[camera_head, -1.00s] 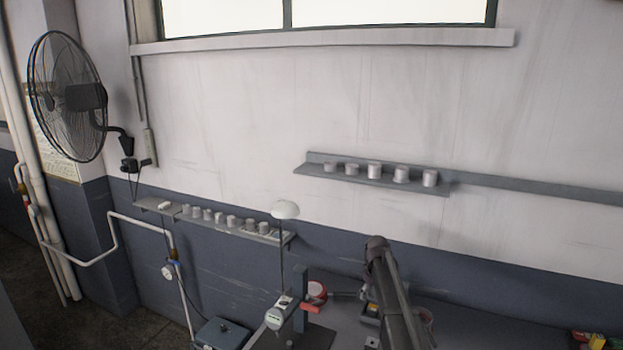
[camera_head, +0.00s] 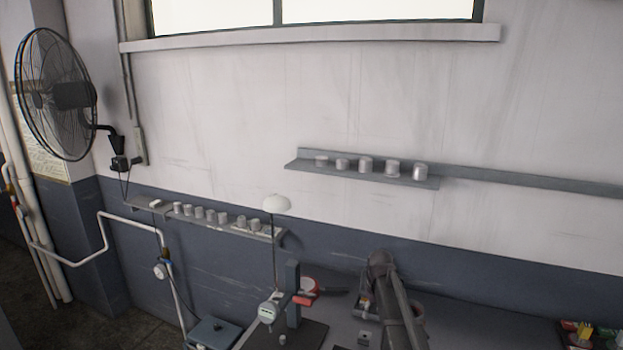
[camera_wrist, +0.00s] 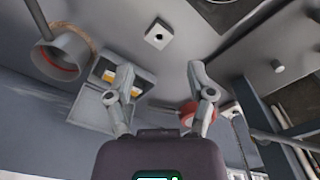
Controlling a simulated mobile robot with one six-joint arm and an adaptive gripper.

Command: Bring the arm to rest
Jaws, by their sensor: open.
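My gripper (camera_wrist: 161,82) shows in the wrist view with its two fingers spread apart. Nothing is between the fingertips, and the gripper is above the grey bench. In the head view my arm (camera_head: 393,300) rises at the lower right of the middle, bent at its top joint. The gripper itself cannot be made out in the head view.
An upright grey stand (camera_head: 292,290) with a gauge is left of my arm. A metal cup (camera_wrist: 66,52), an open box (camera_wrist: 118,78), a small white block (camera_wrist: 159,34) and a red round thing (camera_wrist: 188,112) lie around the gripper. A wall shelf (camera_head: 310,170) holds several cylinders.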

